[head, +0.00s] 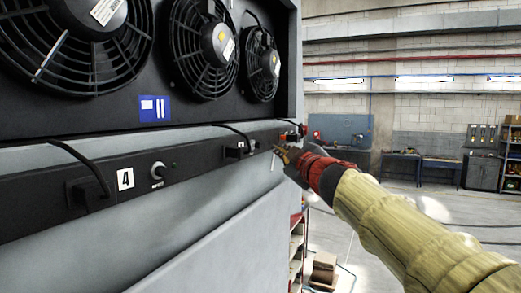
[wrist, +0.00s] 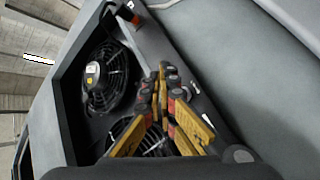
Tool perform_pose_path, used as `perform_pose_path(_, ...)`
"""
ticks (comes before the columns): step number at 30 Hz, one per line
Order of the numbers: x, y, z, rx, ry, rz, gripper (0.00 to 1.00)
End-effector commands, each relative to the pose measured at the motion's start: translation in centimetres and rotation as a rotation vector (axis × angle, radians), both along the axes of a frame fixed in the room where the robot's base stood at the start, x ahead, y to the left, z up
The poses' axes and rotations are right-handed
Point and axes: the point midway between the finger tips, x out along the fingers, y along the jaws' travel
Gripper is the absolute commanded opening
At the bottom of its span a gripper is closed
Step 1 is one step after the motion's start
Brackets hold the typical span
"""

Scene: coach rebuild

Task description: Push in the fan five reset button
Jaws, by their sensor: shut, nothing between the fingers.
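My gripper (head: 281,152) is shut and empty, its fingertips close to the dark control rail (head: 205,158) under the fans, right of the second plug. In the wrist view the closed yellow and black fingers (wrist: 162,72) point along the rail. A small pale round part (wrist: 187,93), perhaps a reset button, shows just right of the fingers. No number five label is readable, and the gripper hides part of the rail. I cannot tell whether the fingertips touch anything.
Several black fans (head: 204,47) are set in the dark panel above the rail. Black plugs (head: 238,150) with cables stick out from the rail. A red-tipped part (head: 301,129) is at its far end. Open workshop floor with benches (head: 442,164) lies to the right.

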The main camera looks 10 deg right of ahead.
Motion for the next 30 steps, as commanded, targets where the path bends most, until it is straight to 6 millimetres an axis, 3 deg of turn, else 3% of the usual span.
perform_pose_path(9,1.2,1.6,0.1,0.000,0.000,0.000,0.00)
perform_pose_path(30,1.2,1.7,0.1,0.000,-0.001,-0.001,0.00)
